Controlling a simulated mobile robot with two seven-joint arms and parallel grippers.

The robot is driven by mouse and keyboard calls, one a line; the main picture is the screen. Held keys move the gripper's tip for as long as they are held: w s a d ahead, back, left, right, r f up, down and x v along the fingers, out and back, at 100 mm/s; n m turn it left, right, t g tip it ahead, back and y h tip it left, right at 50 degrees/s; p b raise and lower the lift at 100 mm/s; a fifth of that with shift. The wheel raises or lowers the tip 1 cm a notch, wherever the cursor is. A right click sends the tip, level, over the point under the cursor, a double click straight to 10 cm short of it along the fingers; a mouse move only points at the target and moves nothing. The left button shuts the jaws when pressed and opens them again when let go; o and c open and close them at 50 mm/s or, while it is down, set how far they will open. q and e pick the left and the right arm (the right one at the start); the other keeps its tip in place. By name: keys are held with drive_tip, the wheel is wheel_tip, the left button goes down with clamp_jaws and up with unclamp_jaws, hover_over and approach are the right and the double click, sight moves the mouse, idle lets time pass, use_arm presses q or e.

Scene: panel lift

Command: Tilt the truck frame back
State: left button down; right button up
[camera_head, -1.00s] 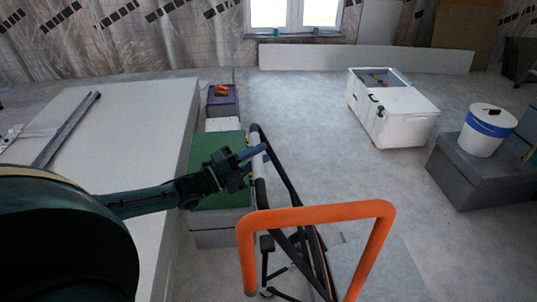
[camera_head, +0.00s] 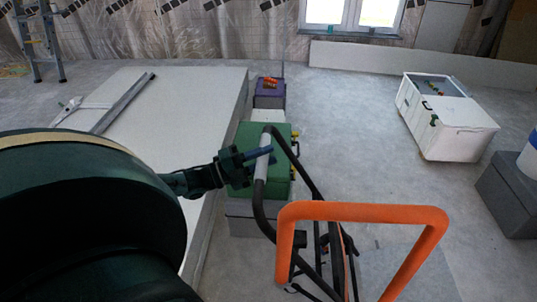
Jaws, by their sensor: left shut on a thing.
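The truck frame shows at the lower middle, with black tubes (camera_head: 303,172), a light grey grip (camera_head: 261,172) on its upper left bend and an orange tube hoop (camera_head: 365,212) at the near end. Whether the hoop is joined to the black tubes is hard to tell. My left gripper (camera_head: 258,154) comes in from the left and is shut on the grey grip, its blue fingers across the tube. The frame leans, and its lower end is partly hidden behind the hoop and cut off by the picture's bottom edge. My right gripper is not in view.
A green box (camera_head: 248,137) on grey blocks stands just behind the grip. A large pale slab (camera_head: 190,90) lies to the left. A white chest (camera_head: 455,130) and a grey block (camera_head: 508,195) with a bucket (camera_head: 530,160) stand right. The middle floor is clear.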

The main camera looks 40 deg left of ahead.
use_arm(q)
drive_tip(key=shift+s+a+f, duration=0.1)
drive_tip(key=shift+f, duration=0.35)
drive_tip(key=c, duration=1.5)
unclamp_jaws()
drive_tip(key=shift+f, duration=0.1)
drive_tip(key=o, duration=0.3)
drive_tip(key=shift+o, duration=0.3)
drive_tip(key=shift+r, duration=0.2)
drive_tip(key=p+v, duration=0.1)
drive_tip(key=v, duration=1.2)
drive_tip(key=shift+s, duration=0.1)
